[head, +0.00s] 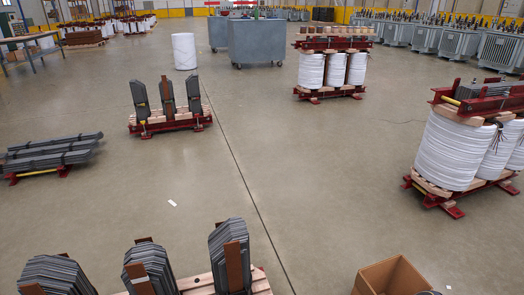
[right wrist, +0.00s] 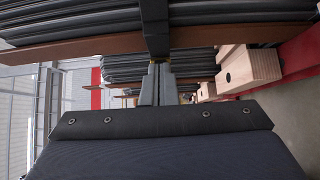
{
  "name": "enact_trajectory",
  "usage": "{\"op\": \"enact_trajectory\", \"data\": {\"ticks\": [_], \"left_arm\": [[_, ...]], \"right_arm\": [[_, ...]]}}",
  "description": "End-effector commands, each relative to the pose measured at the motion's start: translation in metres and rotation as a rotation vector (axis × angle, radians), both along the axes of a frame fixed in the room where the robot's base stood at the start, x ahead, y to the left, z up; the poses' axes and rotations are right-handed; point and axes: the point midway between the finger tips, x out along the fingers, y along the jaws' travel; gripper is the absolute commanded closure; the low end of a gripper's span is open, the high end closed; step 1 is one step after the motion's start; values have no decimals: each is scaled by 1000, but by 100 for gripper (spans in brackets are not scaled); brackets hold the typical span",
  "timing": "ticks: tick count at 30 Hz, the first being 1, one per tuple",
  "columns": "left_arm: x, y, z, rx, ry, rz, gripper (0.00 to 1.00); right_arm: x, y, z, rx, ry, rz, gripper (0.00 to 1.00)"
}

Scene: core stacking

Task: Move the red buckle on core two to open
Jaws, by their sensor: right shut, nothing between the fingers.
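Three upright grey laminated core stacks with brown boards stand on a wooden base at the bottom of the head view: left (head: 58,275), middle (head: 150,268) and right (head: 230,255). I cannot tell which is core two. In the right wrist view my right gripper (right wrist: 156,84) is shut and empty, its grey fingers close together. Just beyond the fingertips a dark strap (right wrist: 154,28) crosses a grey layered stack (right wrist: 230,12) edged by a brown board (right wrist: 90,47). I cannot make out a red buckle. My left gripper is not in view.
A wooden block (right wrist: 247,66) and a red beam (right wrist: 302,52) are right of my fingers. An open cardboard box (head: 392,278) stands at the bottom right. A white-coil core (head: 450,150) is at the right, another core (head: 167,105) beyond.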

Motion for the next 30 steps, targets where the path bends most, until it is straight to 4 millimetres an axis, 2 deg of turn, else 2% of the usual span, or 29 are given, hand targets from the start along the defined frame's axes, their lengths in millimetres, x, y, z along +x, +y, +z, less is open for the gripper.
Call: {"op": "enact_trajectory", "data": {"ticks": [15, 30], "left_arm": [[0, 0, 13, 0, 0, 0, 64], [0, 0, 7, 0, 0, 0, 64]], "right_arm": [[-16, 15, 1, 1, 2, 1, 100], [-9, 12, -1, -1, -2, -1, 100]]}}
